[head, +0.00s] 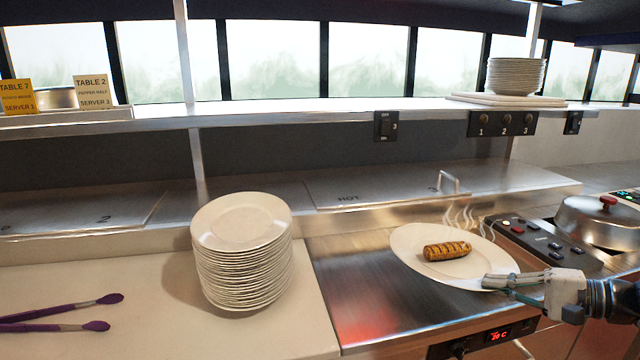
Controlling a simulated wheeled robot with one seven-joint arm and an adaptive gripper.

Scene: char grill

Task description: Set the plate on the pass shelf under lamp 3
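A white oval plate (412,246) with one grill-marked browned piece of food (447,251) shows over the steel counter at right of centre. My gripper (498,281) comes in from the right and its fingers are closed at the plate's near right rim. Whether the plate touches the counter is hard to tell. The pass shelf (290,109) is the long steel ledge running below the windows. The lamps themselves are not in view.
A tall stack of plates (243,262) stands left of centre. A plate stack (515,76) on a board occupies the shelf's right; ticket cards (92,91) stand at its left. Purple-tipped tongs (60,315) lie front left. A domed lid (598,218) is at right. The shelf's middle is clear.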

